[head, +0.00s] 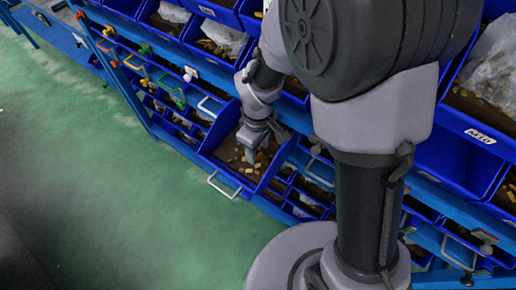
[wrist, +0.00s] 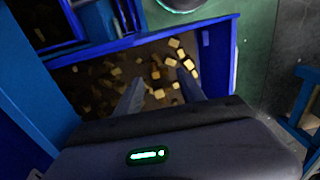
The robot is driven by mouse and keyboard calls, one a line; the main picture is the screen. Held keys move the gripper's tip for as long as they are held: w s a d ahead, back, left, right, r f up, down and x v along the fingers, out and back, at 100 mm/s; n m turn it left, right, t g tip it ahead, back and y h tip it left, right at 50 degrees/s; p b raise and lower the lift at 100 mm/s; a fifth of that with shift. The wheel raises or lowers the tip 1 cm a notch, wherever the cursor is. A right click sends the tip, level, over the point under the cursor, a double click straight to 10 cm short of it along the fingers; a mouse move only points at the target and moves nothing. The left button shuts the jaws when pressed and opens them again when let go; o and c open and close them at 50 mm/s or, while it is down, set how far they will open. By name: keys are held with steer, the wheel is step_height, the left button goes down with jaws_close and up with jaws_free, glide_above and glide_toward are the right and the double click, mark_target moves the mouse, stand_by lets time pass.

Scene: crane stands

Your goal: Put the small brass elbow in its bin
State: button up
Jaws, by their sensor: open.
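My gripper (head: 254,150) points down into a pulled-out blue drawer (head: 228,177). Small brass-coloured pieces (head: 247,170) lie scattered on the drawer's brown floor. In the wrist view the two grey fingers (wrist: 161,84) stand apart, with several brass pieces (wrist: 158,75) on the floor beyond and between them. Nothing shows held between the fingers. The pieces are too small and blurred for me to tell which is the small brass elbow. My gripper's body hides the near part of the drawer in the wrist view. I cannot tell which bin belongs to the elbow.
The blue drawer rim (wrist: 140,38) runs close around my gripper. Blue bins with brass pieces and clear plastic bags (head: 222,38) line the rack above. More small drawers with handles (head: 318,172) flank the open one. The green floor (head: 110,190) at left is clear.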

step_height(320, 180, up, 11)
steer(key=p, duration=0.3)
step_height(320, 180, up, 4)
steer(key=m, duration=0.2)
glide_above(258, 155)
steer(key=d, duration=0.2)
steer(key=s+d+r+m+t+y, duration=0.2)
steer(key=s+d+r+m+t, duration=0.3)
steer(key=s+r+m, duration=0.6)
steer(key=shift+s+d+r+m+t, duration=0.35)
steer(key=shift+s+d+m, duration=0.25)
steer(key=shift+m, duration=0.3)
step_height(258, 155, down, 9)
steer(key=b, duration=0.8)
steer(key=shift+r, duration=0.2)
